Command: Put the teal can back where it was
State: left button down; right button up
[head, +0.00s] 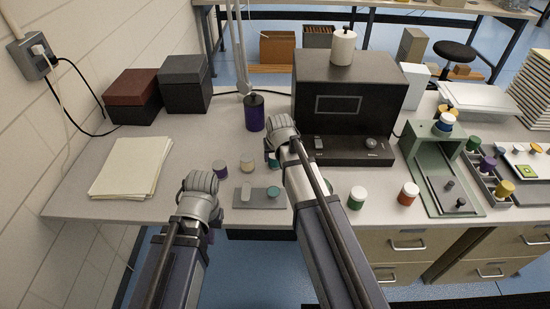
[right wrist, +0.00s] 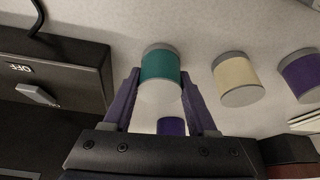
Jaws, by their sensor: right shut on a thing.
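The teal can (right wrist: 160,67), with a grey end and a white end, is between the two purple fingers of my right gripper (right wrist: 160,85), which is shut on it. In the head view the teal can (head: 273,160) shows only partly beside my right arm, left of the black press. I cannot tell whether it touches the table. My right gripper's fingers are hidden in the head view. My left gripper (head: 201,185) is over the table's front edge, left of a grey plate; its fingers are hidden, so its opening does not show.
A cream can (head: 247,163) and a purple can (head: 220,169) stand left of the teal one. The grey plate (head: 260,199) lies in front. A tall purple canister (head: 255,115) and the black press (head: 345,95) stand behind. Green and red cans stand to the right.

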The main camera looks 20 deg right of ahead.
jog(key=o, duration=0.7)
jog(key=shift+f, duration=0.2)
jog(key=o, duration=0.5)
jog(key=shift+r, duration=0.1)
jog(key=shift+r, duration=0.25)
jog(key=d+p+v, duration=0.1)
jog(key=p+v, duration=1)
jog(key=v, duration=0.1)
jog(key=s+a+f+n+g, duration=0.1)
jog(key=s+a+n+g, duration=0.1)
jog(key=s+a, duration=0.4)
jog(key=s+a+n+g, duration=0.3)
jog(key=s+a, duration=0.4)
jog(key=s, duration=0.6)
jog(key=shift+s+a+f+h, duration=0.15)
jog(key=shift+a+f+h, duration=0.2)
jog(key=shift+h, duration=0.05)
